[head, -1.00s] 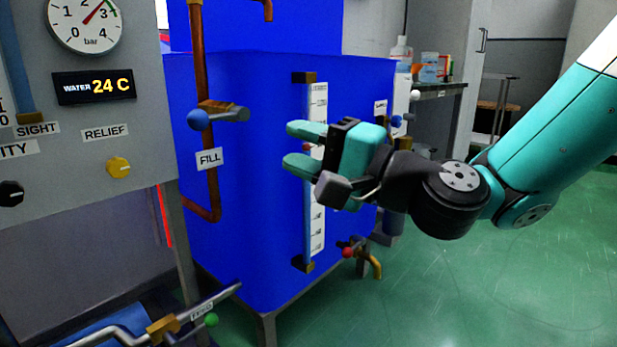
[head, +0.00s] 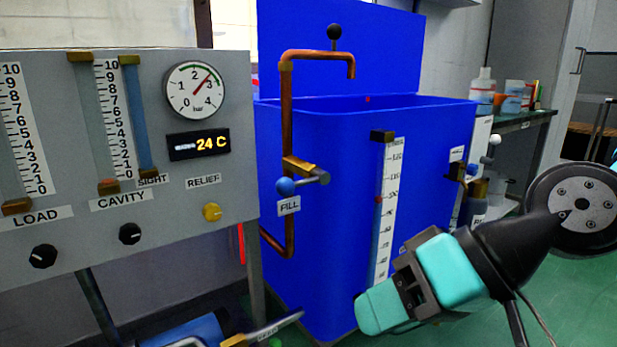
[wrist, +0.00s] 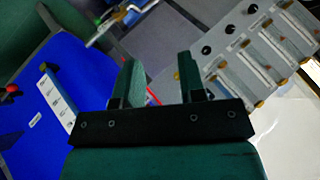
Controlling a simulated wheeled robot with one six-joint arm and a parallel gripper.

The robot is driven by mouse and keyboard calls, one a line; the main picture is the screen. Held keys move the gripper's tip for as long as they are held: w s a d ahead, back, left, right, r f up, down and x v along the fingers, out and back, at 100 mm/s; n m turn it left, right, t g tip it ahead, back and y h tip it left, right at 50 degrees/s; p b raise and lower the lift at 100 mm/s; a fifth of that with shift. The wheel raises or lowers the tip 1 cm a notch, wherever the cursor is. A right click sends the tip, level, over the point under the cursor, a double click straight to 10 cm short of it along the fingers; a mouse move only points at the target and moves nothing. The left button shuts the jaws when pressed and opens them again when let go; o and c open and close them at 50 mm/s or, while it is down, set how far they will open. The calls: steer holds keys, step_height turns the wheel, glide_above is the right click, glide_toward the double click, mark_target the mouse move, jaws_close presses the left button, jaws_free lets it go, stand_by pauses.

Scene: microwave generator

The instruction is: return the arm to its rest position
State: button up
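My gripper (head: 366,306) is at the lower right of the head view, in front of the blue tank (head: 345,150), pointing left and slightly down. In the wrist view its two green fingers (wrist: 160,82) stand apart with nothing between them. My arm, teal and black, reaches in from the right edge of the head view. Its upper part lies outside the picture.
A grey panel (head: 225,100) with a gauge (head: 195,89), scales and knobs stands at the left. The fill pipe (head: 287,120) has a blue-knobbed valve (head: 287,187). A level scale (head: 386,210) runs down the tank. A shelf with bottles (head: 483,88) stands behind. Green floor shows at the right.

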steer(key=s+d+r+n+g+h+p, duration=0.2)
steer(key=s+d+r+h+p, duration=0.25)
steer(key=d+p, duration=0.2)
step_height(320, 180, up, 36)
steer(key=p, duration=3.5)
steer(key=shift+s+h, duration=0.15)
steer(key=shift+h, duration=0.2)
steer(key=shift+f, duration=0.1)
